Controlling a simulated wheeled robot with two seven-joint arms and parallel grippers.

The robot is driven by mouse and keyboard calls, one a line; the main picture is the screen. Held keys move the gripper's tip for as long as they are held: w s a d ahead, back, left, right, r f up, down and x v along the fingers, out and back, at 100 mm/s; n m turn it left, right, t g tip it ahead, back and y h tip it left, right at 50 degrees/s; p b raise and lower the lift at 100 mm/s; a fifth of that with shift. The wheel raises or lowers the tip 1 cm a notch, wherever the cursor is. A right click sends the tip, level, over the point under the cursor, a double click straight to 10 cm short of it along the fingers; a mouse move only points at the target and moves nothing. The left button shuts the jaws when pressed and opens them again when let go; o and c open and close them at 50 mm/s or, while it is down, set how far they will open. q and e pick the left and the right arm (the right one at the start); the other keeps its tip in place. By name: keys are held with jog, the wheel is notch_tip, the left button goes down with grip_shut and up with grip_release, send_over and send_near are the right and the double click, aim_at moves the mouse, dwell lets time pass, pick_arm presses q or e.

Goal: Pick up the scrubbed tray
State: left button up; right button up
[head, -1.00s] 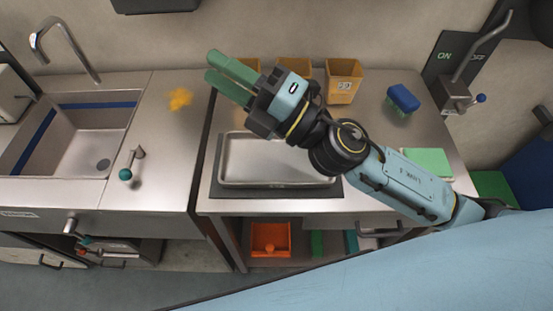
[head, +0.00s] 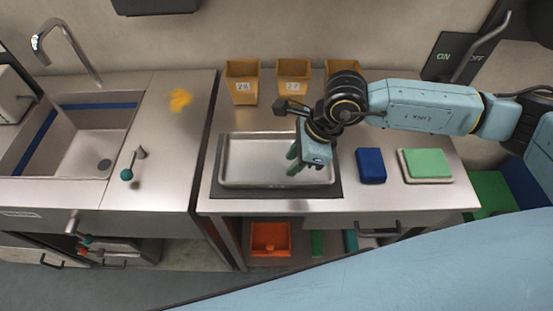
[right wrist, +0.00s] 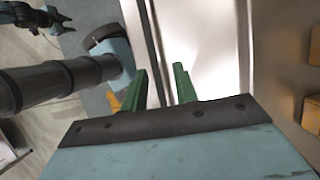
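A shallow metal tray (head: 250,182) lies flat and empty on a dark flat base (head: 250,192) on the steel counter. My right gripper (head: 294,160) is over the right part of the tray, its green fingers pointing down and left. In the right wrist view, the two green fingers (right wrist: 160,88) are apart with nothing held between them. A bright metal surface, probably the tray (right wrist: 205,50), shows beyond the right finger. I cannot tell whether the fingers touch the tray.
Yellow bins (head: 242,84) stand along the back wall. A blue block (head: 371,166) and a green pad (head: 428,164) lie right of the tray. The sink (head: 85,150) is at the left. An orange bin (head: 270,238) sits on the shelf below.

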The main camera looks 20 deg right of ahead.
aim_at(279, 179)
jog(key=p+x, duration=0.1)
jog(key=x, duration=0.8)
jog(key=shift+c, duration=0.3)
grip_shut()
dwell(1.0)
jog(key=shift+w+r, duration=0.1)
jog(key=shift+r, duration=0.15)
